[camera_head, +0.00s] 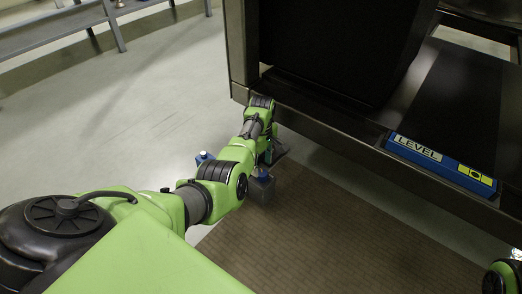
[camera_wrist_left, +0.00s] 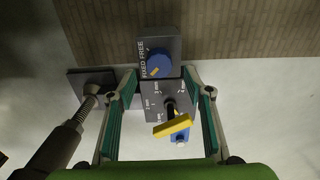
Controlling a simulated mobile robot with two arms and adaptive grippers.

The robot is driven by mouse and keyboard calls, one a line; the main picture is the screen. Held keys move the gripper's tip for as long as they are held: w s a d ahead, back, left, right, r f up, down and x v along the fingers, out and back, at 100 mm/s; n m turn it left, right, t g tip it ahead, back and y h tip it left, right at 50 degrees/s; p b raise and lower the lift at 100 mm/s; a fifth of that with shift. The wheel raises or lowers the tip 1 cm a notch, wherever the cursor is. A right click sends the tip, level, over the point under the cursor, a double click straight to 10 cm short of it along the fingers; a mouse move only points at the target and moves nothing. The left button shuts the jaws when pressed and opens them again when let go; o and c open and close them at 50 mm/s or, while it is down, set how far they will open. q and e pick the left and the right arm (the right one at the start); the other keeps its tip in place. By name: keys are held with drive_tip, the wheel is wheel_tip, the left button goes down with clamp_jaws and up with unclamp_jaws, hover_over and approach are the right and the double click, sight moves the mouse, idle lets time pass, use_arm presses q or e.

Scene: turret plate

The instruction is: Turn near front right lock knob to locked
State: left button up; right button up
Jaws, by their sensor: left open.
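A blue knob (camera_wrist_left: 158,63) with a yellow mark sits on a dark grey block (camera_wrist_left: 173,46) lettered FIXED and FREE. Its mark points to the lower left, on the FIXED side. My left gripper (camera_wrist_left: 161,74) is open, with one teal finger on each side just below the knob; I cannot tell whether they touch anything. Between the fingers is a grey scale plate (camera_wrist_left: 150,102) with a yellow lever (camera_wrist_left: 173,126) over it. In the head view, my left gripper (camera_head: 272,152) is under the frame's near corner, by a dark box (camera_head: 262,188). My right gripper is out of view.
A dark metal frame (camera_head: 340,146) overhangs the gripper. A threaded foot (camera_wrist_left: 82,113) with a square pad stands close to the left finger.

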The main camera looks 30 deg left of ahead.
sight(261, 173)
use_arm(q)
wheel_tip(261, 173, up, 7)
idle(0.3)
drive_tip(key=shift+s+a, duration=0.1)
